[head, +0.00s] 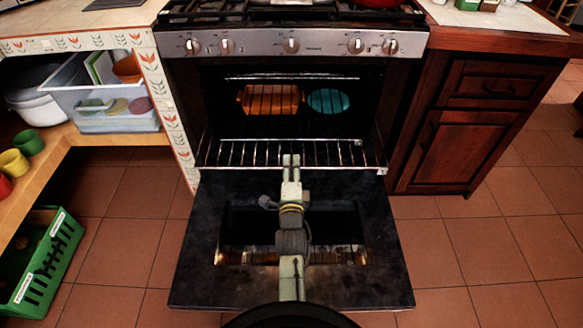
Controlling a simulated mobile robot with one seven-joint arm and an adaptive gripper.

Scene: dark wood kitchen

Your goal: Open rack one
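The oven (291,60) stands in the middle with its door (195,285) folded down flat. A wire rack (235,153) lies across the lower oven opening, its front edge near the hinge side of the door. A thin rail (345,78), perhaps of another rack, crosses high in the dark cavity. Which rack is rack one cannot be told. My arm reaches out over the open door, its far end in front of the wire rack. My gripper seems to be at that far end; its fingers are too small and foreshortened to tell their state or any contact.
Inside the oven are an orange dish (268,99) and a teal dish (327,101). A shelf with a clear bin (110,105) is at left, above a green crate (42,262). A wooden cabinet (452,150) is at right. Tiled floor is free beside the door.

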